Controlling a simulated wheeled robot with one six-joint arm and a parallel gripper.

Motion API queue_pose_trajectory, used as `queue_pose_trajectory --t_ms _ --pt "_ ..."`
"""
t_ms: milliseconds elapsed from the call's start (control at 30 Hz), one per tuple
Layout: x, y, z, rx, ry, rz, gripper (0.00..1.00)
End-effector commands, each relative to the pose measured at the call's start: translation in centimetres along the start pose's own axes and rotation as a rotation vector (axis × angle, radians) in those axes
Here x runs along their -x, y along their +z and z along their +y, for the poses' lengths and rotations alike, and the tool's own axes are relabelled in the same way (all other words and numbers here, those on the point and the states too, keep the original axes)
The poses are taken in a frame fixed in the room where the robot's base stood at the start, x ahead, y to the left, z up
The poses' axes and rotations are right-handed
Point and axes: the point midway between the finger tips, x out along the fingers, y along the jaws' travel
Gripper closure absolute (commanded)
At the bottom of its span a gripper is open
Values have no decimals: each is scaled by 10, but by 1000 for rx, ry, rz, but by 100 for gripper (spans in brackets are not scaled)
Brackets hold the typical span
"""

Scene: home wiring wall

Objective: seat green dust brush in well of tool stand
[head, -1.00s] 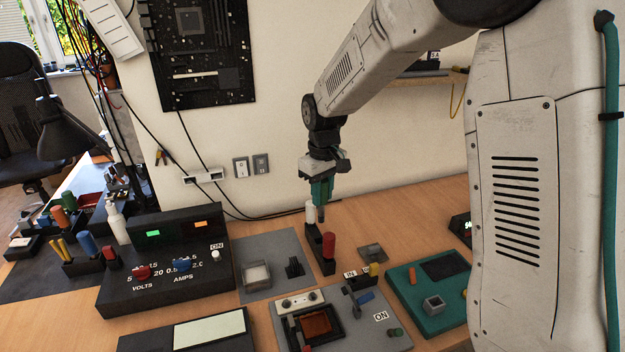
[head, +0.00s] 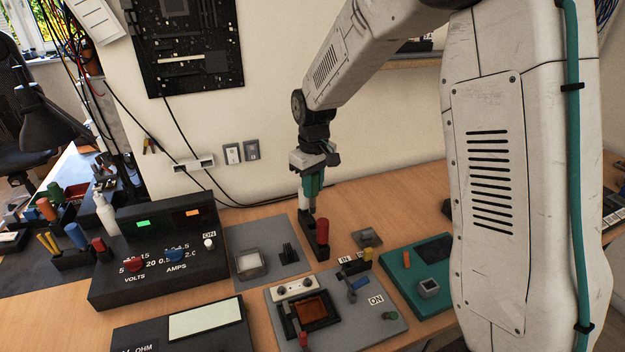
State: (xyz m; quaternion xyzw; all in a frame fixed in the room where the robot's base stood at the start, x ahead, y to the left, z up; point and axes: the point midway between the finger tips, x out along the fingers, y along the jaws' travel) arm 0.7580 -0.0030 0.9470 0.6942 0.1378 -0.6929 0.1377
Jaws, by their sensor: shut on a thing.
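The green dust brush (head: 313,186) hangs upright in my gripper (head: 314,170), which is shut on it. The brush's grey lower end points down over the dark tool stand (head: 312,246), between a white-handled tool (head: 304,198) and a red-handled tool (head: 321,231) standing in it. The well under the brush is hidden, so I cannot tell whether the tip is inside it or just above.
A power supply (head: 158,277) stands left of the stand, past a grey plate (head: 267,268) with small fixtures. A teal board (head: 425,300) and grey panel (head: 375,335) lie in front and right. Bare wood lies behind the stand.

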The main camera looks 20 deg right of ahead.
Motion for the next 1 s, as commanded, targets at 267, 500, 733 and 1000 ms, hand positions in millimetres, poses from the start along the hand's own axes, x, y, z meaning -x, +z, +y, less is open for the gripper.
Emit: queue_pose_trajectory --t_ms 267,500,733,1000 --pt "-27 0 -1 1 -1 -2 97" --pt "-39 0 -1 1 0 -1 97" --pt "-41 0 -1 1 0 0 97" --pt "-41 0 -1 1 0 0 97"
